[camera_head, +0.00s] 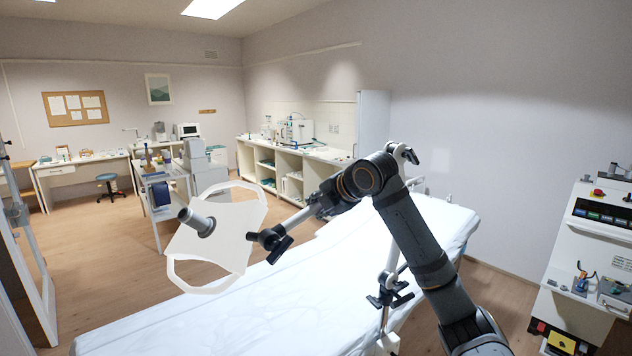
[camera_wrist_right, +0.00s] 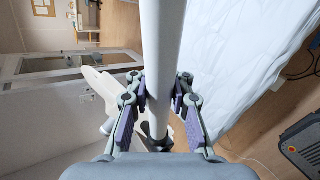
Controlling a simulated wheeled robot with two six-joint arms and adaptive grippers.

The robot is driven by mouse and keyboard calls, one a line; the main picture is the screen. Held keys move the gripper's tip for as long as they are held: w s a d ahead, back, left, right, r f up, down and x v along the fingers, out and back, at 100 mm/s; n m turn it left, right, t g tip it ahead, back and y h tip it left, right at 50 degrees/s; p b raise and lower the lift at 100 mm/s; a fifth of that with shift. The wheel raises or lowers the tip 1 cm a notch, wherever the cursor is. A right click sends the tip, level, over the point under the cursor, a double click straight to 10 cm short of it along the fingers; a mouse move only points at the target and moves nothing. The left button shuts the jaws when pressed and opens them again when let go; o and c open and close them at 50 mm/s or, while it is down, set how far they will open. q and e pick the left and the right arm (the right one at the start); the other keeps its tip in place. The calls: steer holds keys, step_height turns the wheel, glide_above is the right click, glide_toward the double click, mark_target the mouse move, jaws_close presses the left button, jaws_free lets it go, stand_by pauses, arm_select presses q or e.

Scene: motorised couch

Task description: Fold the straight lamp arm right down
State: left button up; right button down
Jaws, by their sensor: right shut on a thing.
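The white lamp arm (camera_head: 299,216) slopes down to the left over the couch, with a black clamp joint (camera_head: 270,241) at its lower end. The flat white lamp head (camera_head: 225,236) with two loop handles hangs beyond that joint. My right gripper (camera_head: 322,204) is shut around the lamp arm, and my own arm hides the tube's upper part. In the right wrist view the tube (camera_wrist_right: 163,50) runs between the two fingers of my right gripper (camera_wrist_right: 160,108). A white post (camera_head: 392,252) with black clamps stands at the couch's side. My left gripper is not in view.
The couch (camera_head: 300,285) with a white sheet lies below the lamp. A white equipment cabinet (camera_head: 590,260) stands at the right. A trolley (camera_head: 160,200) and shelves (camera_head: 290,170) stand behind. Floor is clear at the left.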

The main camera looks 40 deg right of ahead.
steer(key=d+f+n+h+b, duration=0.4)
steer(key=d+f+b, duration=0.3)
steer(key=d+f, duration=0.6)
steer(key=shift+d+f+h, duration=0.15)
steer(key=shift+f+h, duration=0.65)
steer(key=shift+f, duration=1.1)
steer(key=shift+s, duration=0.1)
steer(key=c, duration=1.2)
jaws_free()
steer(key=shift+o, duration=0.3)
steer(key=shift+r, duration=0.15)
